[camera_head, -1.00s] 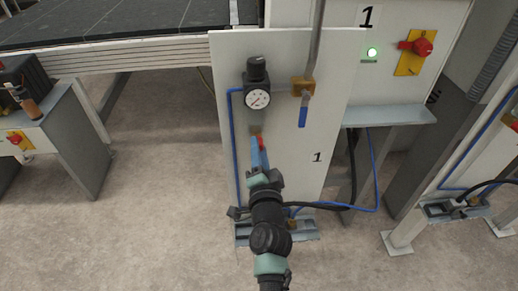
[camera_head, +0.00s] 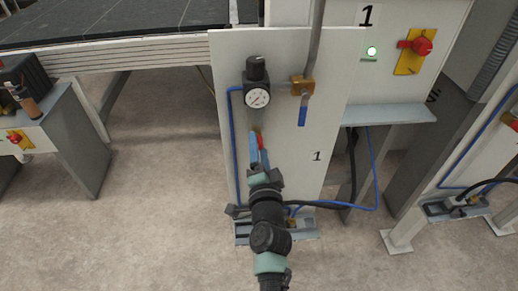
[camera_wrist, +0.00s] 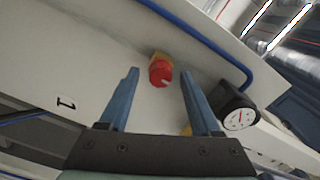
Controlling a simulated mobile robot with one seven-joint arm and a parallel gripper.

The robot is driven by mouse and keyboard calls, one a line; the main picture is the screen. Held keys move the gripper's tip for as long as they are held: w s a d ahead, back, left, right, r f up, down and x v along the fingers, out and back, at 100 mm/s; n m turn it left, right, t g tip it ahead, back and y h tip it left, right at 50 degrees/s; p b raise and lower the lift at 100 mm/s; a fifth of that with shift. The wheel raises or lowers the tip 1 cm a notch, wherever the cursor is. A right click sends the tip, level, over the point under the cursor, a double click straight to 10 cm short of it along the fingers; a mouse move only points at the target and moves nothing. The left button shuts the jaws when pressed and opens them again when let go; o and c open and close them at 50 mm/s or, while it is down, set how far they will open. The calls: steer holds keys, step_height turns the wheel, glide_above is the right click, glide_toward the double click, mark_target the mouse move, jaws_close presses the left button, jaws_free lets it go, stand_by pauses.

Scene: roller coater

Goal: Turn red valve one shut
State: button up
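The red valve (camera_wrist: 161,72) is a round red knob with a white mark on a yellow base, fixed to the pale panel. In the head view only a bit of its red (camera_head: 261,141) shows, at the fingers below the gauge. My gripper (camera_wrist: 160,76) is open, its two blue fingers on either side of the knob in the wrist view. I see gaps between knob and fingers there; the exact depth is unclear. In the head view my gripper (camera_head: 258,150) points up at the panel and partly hides the valve.
A round pressure gauge (camera_head: 257,98) sits above the valve. A blue-handled lever (camera_head: 302,115) is to its right. A blue hose (camera_head: 236,150) runs down the panel's left side. Another red switch on yellow (camera_head: 422,47) is at upper right.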

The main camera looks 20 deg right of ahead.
steer(key=p+v, duration=0.4)
steer(key=v, duration=0.9)
steer(key=shift+w+r, duration=0.1)
steer(key=shift+r, duration=0.05)
stand_by(0.4)
steer(key=w+a+r+n+t+y, duration=0.1)
steer(key=w+a+r+n+t, duration=0.15)
steer(key=r, duration=0.65)
steer(key=w+a+r+n+t+y, duration=0.1)
steer(key=w+a+r+n+y, duration=0.2)
steer(key=r, duration=0.6)
steer(key=w+a+r+n+t, duration=0.1)
steer(key=a+r+n+t, duration=0.2)
steer(key=r, duration=0.6)
steer(key=s+a+r+n+t, duration=0.1)
steer(key=s+r, duration=0.3)
steer(key=r, duration=0.5)
steer(key=s+a+r+n+t, duration=0.1)
steer(key=s+a+r+n, duration=0.2)
steer(key=r, duration=0.6)
steer(key=s+a+r+n+t+y, duration=0.1)
steer(key=s+a+r+n, duration=0.1)
steer(key=s+r, duration=0.5)
step_height(320, 180, up, 3)
steer(key=shift+f+n, duration=0.2)
steer(key=shift+n, duration=0.65)
